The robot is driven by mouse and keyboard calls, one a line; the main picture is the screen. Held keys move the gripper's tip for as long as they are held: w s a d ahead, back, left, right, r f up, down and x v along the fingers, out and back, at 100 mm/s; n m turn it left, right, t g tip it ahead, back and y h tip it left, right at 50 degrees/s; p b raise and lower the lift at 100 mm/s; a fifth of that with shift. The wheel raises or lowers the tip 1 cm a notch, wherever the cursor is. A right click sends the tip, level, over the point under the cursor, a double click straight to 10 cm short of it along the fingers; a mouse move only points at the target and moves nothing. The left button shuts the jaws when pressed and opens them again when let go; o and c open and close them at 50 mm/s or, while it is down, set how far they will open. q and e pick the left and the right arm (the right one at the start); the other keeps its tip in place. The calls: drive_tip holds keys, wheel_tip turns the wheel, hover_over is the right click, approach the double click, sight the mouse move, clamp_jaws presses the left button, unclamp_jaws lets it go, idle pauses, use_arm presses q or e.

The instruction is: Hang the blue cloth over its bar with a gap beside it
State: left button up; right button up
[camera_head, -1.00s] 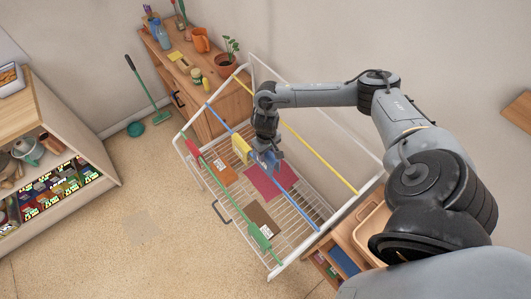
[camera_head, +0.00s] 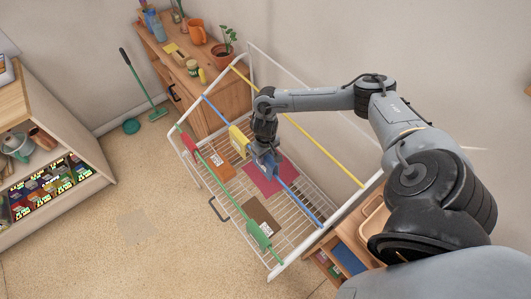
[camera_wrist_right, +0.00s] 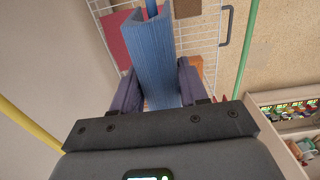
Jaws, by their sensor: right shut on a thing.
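The blue cloth (camera_head: 264,166) is held in my right gripper (camera_head: 265,158), which is shut on it at the blue bar (camera_head: 292,194). In the right wrist view, the folded blue cloth (camera_wrist_right: 152,62) lies between the two fingers, in line with the blue bar (camera_wrist_right: 152,8). Whether its weight rests on the bar cannot be told. A yellow cloth (camera_head: 238,140) hangs on the same bar, up and left of the blue cloth, with a small space between them. My left gripper is not in view.
A green bar (camera_head: 228,193) carries a red cloth (camera_head: 189,145) and a green cloth (camera_head: 259,235). A yellow bar (camera_head: 310,140) runs along the wall side of the white rack (camera_head: 301,255). The blue bar's lower right stretch is free. A wooden dresser (camera_head: 207,88) stands behind.

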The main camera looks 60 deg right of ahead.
wheel_tip(320, 180, down, 4)
drive_tip(key=shift+f+b, duration=0.25)
drive_tip(key=shift+b, duration=0.6)
drive_tip(key=shift+f+b, duration=0.5)
drive_tip(key=shift+f, duration=0.65)
drive_tip(key=o, duration=0.9)
